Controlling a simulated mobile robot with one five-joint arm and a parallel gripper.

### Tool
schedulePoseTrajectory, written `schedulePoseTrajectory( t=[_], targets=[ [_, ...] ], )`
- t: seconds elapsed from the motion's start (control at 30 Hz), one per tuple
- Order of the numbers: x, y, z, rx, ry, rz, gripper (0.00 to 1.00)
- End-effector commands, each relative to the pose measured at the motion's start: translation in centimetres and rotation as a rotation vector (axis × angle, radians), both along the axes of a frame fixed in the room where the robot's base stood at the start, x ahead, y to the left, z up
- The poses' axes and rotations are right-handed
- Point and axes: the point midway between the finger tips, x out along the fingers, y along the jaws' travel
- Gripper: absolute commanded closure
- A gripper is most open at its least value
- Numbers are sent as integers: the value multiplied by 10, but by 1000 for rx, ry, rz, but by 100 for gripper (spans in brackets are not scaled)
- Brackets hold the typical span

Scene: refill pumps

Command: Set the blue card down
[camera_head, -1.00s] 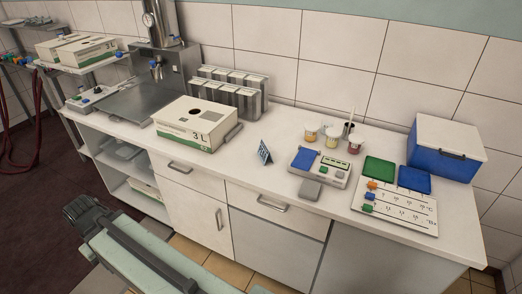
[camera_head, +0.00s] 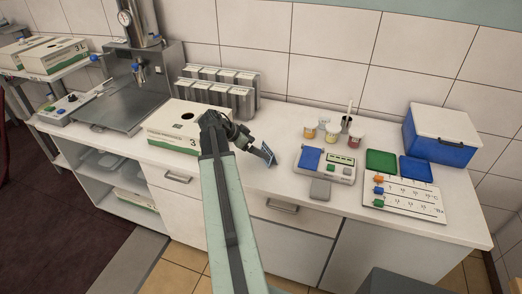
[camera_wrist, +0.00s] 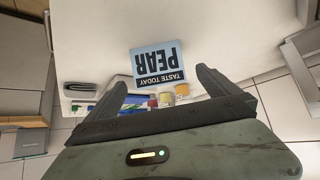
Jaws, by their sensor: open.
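The blue card (camera_head: 266,156) is a small sign, pale blue with a dark band, that reads "TASTE TODAY PEAR". It appears to stand tilted on the white counter (camera_head: 232,180), between the 3 L box and the scale-like device. My gripper (camera_head: 251,147) reaches in from the left, right by the card. In the wrist view the card (camera_wrist: 158,62) shows upside down between and just beyond the fingertips (camera_wrist: 162,80). The fingers are spread, with a gap on each side of the card. Its lower edge is hard to make out in the head view.
The 3 L box (camera_head: 173,136) is close behind my wrist on the left. A grey device with a blue pad (camera_head: 325,165) stands right of the card, small cups (camera_head: 332,133) behind it. A white board (camera_head: 405,200) and a blue cooler (camera_head: 440,150) are farther right.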

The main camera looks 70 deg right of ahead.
Motion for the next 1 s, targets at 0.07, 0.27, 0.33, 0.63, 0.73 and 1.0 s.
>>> schedulePoseTrajectory(
  t=[0.07, 0.27, 0.33, 0.63, 0.73, 1.0],
  targets=[
    [-10, -7, 2, -19, -5, -31, 0],
    [-19, -14, -10, -22, -6, -40, 0],
    [-24, -19, -17, -21, -6, -42, 0],
    [-36, -31, -34, -21, -5, -42, 0],
    [-45, -40, -49, -20, -6, -43, 0],
    [-53, -49, -54, -19, -6, -41, 0]
  ],
)
